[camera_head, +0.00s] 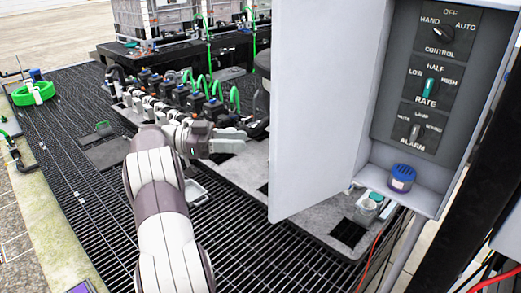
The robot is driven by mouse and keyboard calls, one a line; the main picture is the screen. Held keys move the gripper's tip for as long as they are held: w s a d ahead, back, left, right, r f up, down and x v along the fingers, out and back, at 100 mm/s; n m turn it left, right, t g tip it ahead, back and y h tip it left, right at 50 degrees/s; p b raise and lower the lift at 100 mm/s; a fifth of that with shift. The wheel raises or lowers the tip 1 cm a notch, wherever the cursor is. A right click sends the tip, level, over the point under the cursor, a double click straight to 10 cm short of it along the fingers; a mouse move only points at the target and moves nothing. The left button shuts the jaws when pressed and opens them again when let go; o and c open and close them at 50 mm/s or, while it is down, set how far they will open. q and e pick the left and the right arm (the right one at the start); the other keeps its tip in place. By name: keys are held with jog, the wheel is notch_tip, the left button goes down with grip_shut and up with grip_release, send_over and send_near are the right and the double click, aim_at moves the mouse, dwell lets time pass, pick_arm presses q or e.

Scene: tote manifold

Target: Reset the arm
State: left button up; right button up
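My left arm (160,205), white with dark bands, reaches in from the bottom and bends right at the wrist. My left gripper (238,141) points right, above the grey plate and just in front of the row of manifold valves (165,100). I see no object held in it. Its fingers are small and seen from the side, so I cannot tell if they are apart. My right arm and gripper are not in view.
An open white cabinet door (325,100) stands right of my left gripper. The control panel (432,85) has three knobs; a blue-capped jar (402,178) sits below. A green hose coil (33,93) lies at far left. White totes (170,18) stand behind. Floor grating (75,160) at left is mostly clear.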

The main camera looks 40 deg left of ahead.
pick_arm(q)
jog(key=v, duration=0.2)
jog(key=shift+s+a+p, duration=0.25)
jog(key=shift+a+p, duration=0.05)
jog(key=shift+p, duration=0.1)
jog(key=shift+w, duration=0.1)
